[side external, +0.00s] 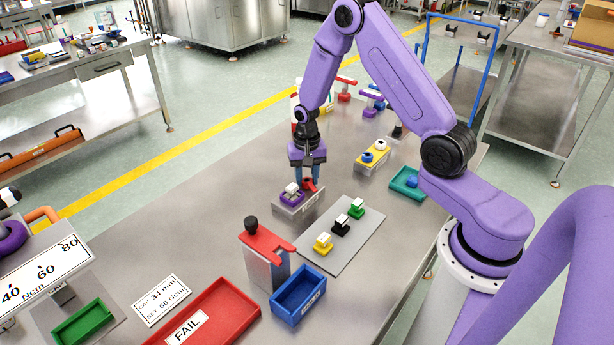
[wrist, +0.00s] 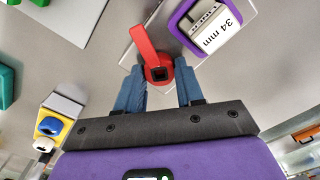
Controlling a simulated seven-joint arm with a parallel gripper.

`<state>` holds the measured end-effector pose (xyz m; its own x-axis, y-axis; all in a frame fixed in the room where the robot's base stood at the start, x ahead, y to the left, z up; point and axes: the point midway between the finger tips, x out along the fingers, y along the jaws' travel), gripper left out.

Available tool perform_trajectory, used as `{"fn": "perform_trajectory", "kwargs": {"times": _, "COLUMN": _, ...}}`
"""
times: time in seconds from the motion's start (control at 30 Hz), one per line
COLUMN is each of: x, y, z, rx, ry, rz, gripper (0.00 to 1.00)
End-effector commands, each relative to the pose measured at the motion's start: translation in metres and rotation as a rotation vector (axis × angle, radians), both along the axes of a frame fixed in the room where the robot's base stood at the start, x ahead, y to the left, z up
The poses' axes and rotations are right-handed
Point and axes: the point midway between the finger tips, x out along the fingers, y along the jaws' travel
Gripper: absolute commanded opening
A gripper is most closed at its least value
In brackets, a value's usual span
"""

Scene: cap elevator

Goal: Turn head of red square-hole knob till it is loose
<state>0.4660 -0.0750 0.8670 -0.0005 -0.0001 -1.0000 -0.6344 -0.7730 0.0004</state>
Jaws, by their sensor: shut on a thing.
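The red square-hole knob (wrist: 150,42) shows in the wrist view as a round head with a dark square hole and a flat arm reaching up and left. In the side view the red knob (side external: 309,186) sits on the right part of a grey metal block (side external: 300,203). My gripper (side external: 308,176) points straight down over it. In the wrist view my gripper (wrist: 159,74) has its blue fingers on both sides of the round head, shut on it. The finger contact and the knob's lower part are partly hidden.
A purple square frame (wrist: 177,27) around a white block marked 34 mm is beside the knob on the same block. A grey plate (side external: 312,235) with several small clamps lies in front. A yellow block (side external: 369,164) with knobs and a teal tray (side external: 400,190) stand to the right.

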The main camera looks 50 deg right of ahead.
Motion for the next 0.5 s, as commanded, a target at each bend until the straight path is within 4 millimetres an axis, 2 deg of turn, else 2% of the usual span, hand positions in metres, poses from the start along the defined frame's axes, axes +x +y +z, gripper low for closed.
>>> {"fn": "perform_trajectory", "kwargs": {"times": 0.2, "x": 0.0006, "y": -0.0001, "z": 0.0003, "rx": 0.0, "ry": -0.001, "rz": 0.117, "gripper": 0.07}}
{"fn": "perform_trajectory", "kwargs": {"times": 0.5, "x": 0.0008, "y": -0.0001, "z": 0.0003, "rx": 0.0, "ry": -0.002, "rz": 0.186, "gripper": 0.07}}
